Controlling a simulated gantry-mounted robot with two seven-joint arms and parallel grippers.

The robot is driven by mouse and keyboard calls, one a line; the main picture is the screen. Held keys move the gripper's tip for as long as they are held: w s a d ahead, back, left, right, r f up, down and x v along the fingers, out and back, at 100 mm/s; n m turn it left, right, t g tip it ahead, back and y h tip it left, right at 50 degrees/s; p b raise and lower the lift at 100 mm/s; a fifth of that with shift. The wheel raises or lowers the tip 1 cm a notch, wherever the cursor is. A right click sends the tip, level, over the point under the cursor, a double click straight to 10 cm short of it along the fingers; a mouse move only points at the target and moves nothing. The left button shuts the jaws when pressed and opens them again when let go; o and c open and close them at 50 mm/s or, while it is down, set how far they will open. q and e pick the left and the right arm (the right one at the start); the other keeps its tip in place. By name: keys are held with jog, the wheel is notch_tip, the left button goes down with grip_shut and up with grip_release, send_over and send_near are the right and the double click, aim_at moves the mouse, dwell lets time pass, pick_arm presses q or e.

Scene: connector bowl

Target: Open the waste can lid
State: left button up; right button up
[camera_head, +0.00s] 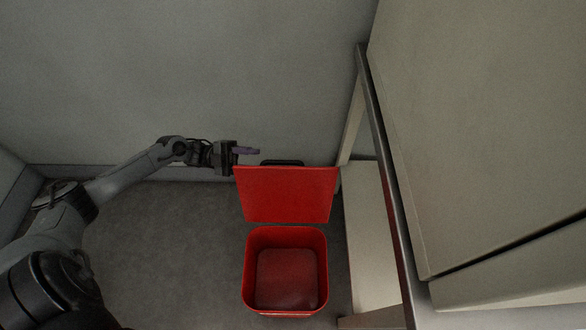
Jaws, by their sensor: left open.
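The red waste can (249,272) stands on the grey floor, and I look down into its empty-looking inside. Its red lid (286,196) stands raised at the back of the can, toward the wall. My left gripper (250,151) is open, just beyond the lid's upper left corner. Its fingers point right. I cannot tell whether they touch the lid. My right gripper is not in view.
A cabinet or table with a dark metal edge (391,160) fills the right side, close beside the can. A pale wall (190,70) is behind. The floor (170,260) left of the can is clear.

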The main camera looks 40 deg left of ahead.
aim_at(270, 162)
pick_arm(q)
jog(key=shift+w+d+r, duration=0.2)
jog(key=shift+d+r, duration=0.1)
jog(key=shift+d, duration=0.15)
jog(key=shift+w+d+r, duration=0.15)
jog(key=shift+d+r, duration=0.15)
jog(key=shift+d, duration=0.15)
jog(key=x, duration=0.1)
jog(key=b+x, duration=0.1)
jog(key=x, duration=0.2)
jog(key=shift+w+d+f, duration=0.15)
jog(key=shift+w+d, duration=0.05)
jog(key=shift+d, duration=0.25)
jog(key=shift+w+d, duration=0.1)
jog(key=shift+d, duration=0.25)
jog(key=shift+w+d+r+b, duration=0.15)
jog(key=shift+d+r+b, duration=0.15)
jog(key=shift+r, duration=0.05)
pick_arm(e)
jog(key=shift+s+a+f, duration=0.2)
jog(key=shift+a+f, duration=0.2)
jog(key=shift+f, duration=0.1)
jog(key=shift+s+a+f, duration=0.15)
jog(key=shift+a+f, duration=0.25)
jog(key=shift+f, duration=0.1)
pick_arm(q)
jog(key=shift+w+d, duration=0.1)
jog(key=shift+d, duration=0.05)
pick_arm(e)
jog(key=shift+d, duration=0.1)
